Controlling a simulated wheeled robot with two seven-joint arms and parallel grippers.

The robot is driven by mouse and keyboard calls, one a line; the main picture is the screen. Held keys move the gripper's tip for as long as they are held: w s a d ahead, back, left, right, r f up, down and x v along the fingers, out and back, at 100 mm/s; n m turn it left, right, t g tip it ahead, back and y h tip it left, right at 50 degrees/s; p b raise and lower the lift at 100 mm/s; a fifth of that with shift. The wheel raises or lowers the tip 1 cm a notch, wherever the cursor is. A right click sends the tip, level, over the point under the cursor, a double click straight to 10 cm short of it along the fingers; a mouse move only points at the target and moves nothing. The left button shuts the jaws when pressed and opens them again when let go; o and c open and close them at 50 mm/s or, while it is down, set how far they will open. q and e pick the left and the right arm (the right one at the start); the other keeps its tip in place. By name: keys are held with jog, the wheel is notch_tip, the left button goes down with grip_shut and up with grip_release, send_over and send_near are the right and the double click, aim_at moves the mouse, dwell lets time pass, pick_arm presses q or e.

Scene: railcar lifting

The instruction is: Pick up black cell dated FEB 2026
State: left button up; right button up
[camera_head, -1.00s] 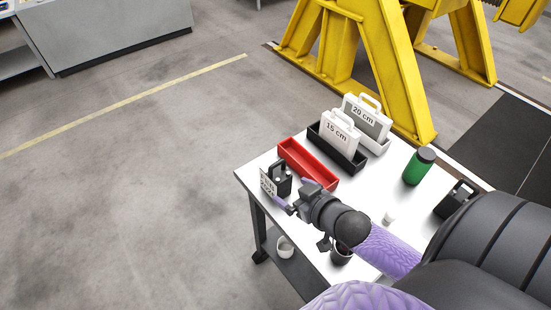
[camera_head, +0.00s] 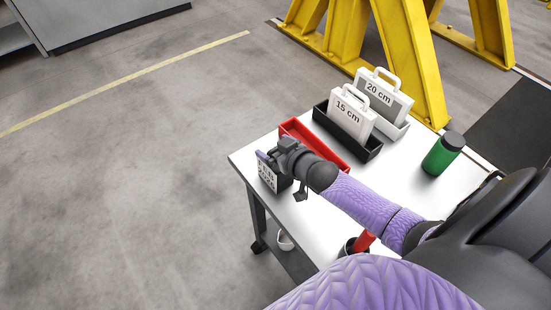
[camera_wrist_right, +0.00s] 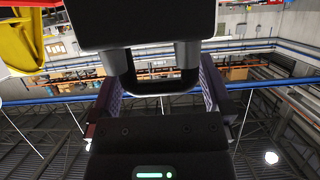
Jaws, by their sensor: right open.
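A black cell with a white label (camera_head: 268,177) stands at the left corner of the white table; its date is too small for me to read surely. My right gripper (camera_head: 270,157) is at the top of this cell and hides its handle in the head view. In the right wrist view the cell's black handle (camera_wrist_right: 160,86) lies between the two purple fingers of my open right gripper (camera_wrist_right: 158,92), with gaps at both sides. My left gripper is not in view.
A red tray (camera_head: 318,143) is just behind my right gripper. White cases marked 15 cm (camera_head: 350,115) and 20 cm (camera_head: 385,97) stand in trays beyond it. A green bottle (camera_head: 441,156) stands at the right. A yellow steel frame (camera_head: 408,60) is behind the table.

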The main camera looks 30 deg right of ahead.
grip_shut()
jog(key=shift+r, duration=0.15)
dwell(0.4)
